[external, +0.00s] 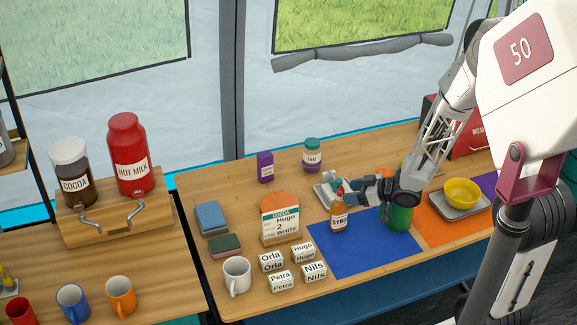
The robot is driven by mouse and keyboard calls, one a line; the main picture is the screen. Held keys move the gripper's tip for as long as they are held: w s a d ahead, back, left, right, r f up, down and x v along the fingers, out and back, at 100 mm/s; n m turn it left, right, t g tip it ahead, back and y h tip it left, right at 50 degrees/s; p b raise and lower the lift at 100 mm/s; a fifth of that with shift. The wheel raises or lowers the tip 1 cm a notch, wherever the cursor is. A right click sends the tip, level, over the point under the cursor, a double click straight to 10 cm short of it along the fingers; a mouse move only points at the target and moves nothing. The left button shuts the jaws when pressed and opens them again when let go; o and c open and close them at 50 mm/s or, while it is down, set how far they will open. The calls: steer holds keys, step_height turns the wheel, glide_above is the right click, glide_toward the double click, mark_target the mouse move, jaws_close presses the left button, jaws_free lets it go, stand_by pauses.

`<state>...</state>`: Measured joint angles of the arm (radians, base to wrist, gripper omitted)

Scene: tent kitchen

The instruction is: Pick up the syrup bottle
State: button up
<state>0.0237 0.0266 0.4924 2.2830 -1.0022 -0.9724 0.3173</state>
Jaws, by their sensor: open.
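The syrup bottle (339,217) is a small amber bottle with a reddish top and a white label. It stands upright at the left part of the blue mat (345,255). My gripper (350,187) reaches in from the right, low over the table. Its jaws are open and close to the bottle's upper part, slightly behind it. I cannot tell whether a finger touches the bottle. A green cylindrical container (399,218) stands on the mat just right of the bottle, partly hidden by my wrist.
Left of the mat are several name blocks (283,280), a white mug (237,275) and a cocoa order card (281,225). Behind are a purple box (265,167) and a chai jar (312,155). A yellow bowl (462,192) sits on a tray at right. The mat's front is clear.

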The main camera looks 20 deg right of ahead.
mark_target(336, 208)
steer(key=shift+w+a+f, duration=0.2)
steer(key=shift+w+a, duration=0.15)
steer(key=shift+a, duration=0.05)
steer(key=shift+x, duration=2.6)
steer(key=shift+f, duration=0.15)
jaws_close()
